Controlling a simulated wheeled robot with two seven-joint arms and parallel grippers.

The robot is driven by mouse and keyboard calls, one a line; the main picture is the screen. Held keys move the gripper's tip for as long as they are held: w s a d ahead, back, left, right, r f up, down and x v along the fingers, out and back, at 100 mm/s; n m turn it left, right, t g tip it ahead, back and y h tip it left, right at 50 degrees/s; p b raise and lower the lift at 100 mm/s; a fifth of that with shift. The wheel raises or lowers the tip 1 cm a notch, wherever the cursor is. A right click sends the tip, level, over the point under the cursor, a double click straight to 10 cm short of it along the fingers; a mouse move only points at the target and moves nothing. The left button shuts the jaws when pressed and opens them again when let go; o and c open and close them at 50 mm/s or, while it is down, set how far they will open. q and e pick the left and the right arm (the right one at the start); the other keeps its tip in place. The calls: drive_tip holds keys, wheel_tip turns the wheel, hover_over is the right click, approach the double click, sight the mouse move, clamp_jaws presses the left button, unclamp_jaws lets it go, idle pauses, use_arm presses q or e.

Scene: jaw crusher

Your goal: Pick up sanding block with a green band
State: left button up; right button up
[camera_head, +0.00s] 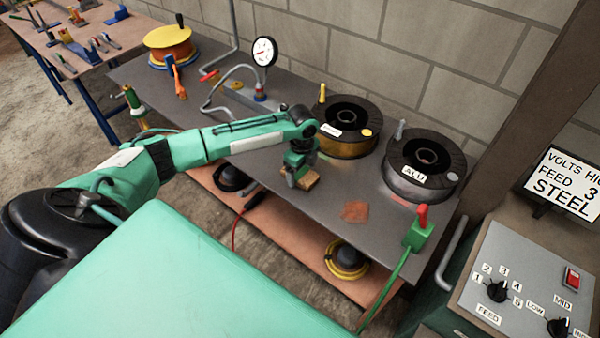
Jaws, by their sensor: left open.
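My left arm reaches in from the left over the grey bench. Its gripper (299,176) points down near the bench's front edge and is open. A small tan block (309,181) shows right at the fingertips, partly hidden by the gripper. It looks like the sanding block, but its green band cannot be made out against my green gripper. I cannot tell whether the block lies between the fingers or just beside them. My right gripper is not in view.
Two wire spools, one copper-coloured (345,148) and one marked ALU (420,186), stand right of the gripper. A gauge (264,52) stands behind. An orange patch (355,212) lies on the bench (320,215). A green clamp (419,234) sits at the right end, near a control panel (520,275).

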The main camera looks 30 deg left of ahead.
sight(302, 173)
use_arm(q)
drive_tip(key=shift+f, duration=0.5)
drive_tip(key=c, duration=1.1)
drive_tip(key=shift+r, duration=0.15)
drive_tip(key=shift+r, duration=0.25)
drive_tip(key=shift+r+b, duration=1.15)
drive_tip(key=shift+r, duration=8.5)
